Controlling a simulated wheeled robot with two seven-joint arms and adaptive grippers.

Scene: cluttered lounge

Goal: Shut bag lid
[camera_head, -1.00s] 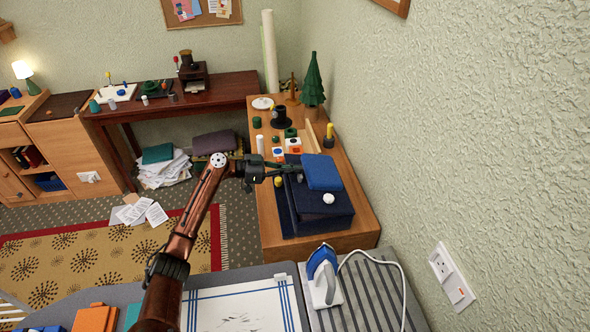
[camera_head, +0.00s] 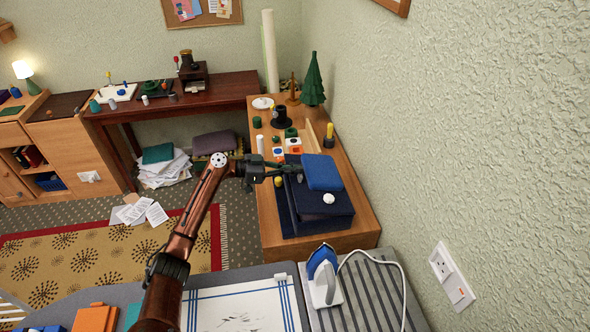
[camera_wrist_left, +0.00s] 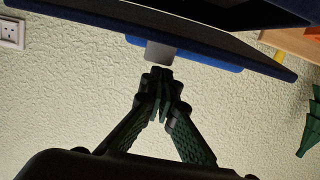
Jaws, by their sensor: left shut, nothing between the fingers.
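The bag (camera_head: 325,214) is a dark navy box shape on the wooden side table. A brighter blue padded piece (camera_head: 322,172) stands at its upper back part, and a white round thing (camera_head: 329,198) shows on it. I cannot tell for certain how far the lid is open. My left gripper (camera_head: 298,168) is shut and empty at the bag's upper left side. In the left wrist view the shut fingertips (camera_wrist_left: 160,76) are just under a grey tab (camera_wrist_left: 160,52) on the edge of a dark panel with blue trim (camera_wrist_left: 215,57). Whether they touch it is unclear. My right gripper is out of view.
The side table (camera_head: 355,228) also holds small blocks, a black cup-like item (camera_head: 282,118) and a green toy tree (camera_head: 313,82) beyond the bag. An iron (camera_head: 323,275) with a cord stands on the nearer grey board. The textured wall is close on the right.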

